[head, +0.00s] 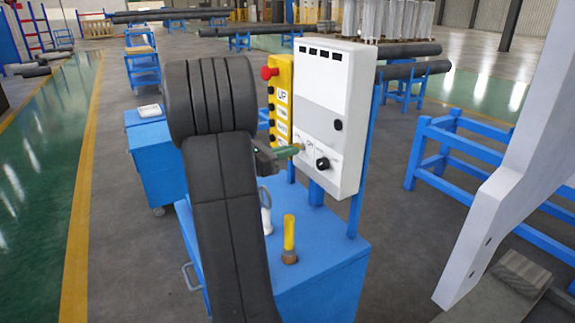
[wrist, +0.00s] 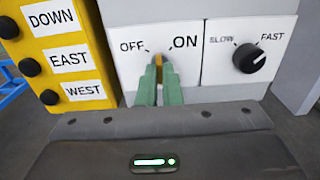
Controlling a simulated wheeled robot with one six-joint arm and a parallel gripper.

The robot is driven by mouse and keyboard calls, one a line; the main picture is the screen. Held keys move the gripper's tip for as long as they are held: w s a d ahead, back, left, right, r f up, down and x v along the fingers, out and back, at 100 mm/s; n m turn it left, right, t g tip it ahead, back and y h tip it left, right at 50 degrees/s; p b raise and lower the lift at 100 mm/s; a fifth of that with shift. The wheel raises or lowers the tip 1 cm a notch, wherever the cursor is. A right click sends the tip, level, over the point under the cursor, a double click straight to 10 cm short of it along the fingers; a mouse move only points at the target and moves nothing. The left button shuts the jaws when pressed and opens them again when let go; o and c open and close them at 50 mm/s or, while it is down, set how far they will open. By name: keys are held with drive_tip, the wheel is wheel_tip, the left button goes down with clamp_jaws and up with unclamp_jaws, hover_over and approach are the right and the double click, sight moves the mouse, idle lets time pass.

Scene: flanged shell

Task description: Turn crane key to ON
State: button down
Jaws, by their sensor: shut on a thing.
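The crane key (wrist: 159,61) is a small brass-coloured piece on the white panel, between the printed words OFF on its left and ON on its right. My gripper (wrist: 159,72) has green fingers and is shut on the key from the front. The key looks about upright between the two words; the fingers hide most of it, so its exact angle is hard to tell. In the head view my gripper (head: 289,152) reaches the lower left of the white control box (head: 330,85).
A black SLOW–FAST knob (wrist: 251,57) sits right of the key. A yellow button box (wrist: 58,50) with DOWN, EAST and WEST stands close on the left. Below the panel is a blue cabinet (head: 325,275) bearing a yellow-handled tool (head: 289,232).

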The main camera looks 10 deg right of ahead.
drive_tip(key=m+b, duration=0.8)
drive_tip(key=b, duration=0.2)
drive_tip(key=shift+f+m+b, duration=0.15)
drive_tip(key=shift+m+b, duration=0.15)
drive_tip(key=shift+b, duration=0.1)
drive_tip(key=c, duration=1.6)
unclamp_jaws()
drive_tip(key=v, duration=1.4)
drive_tip(key=shift+d, duration=0.15)
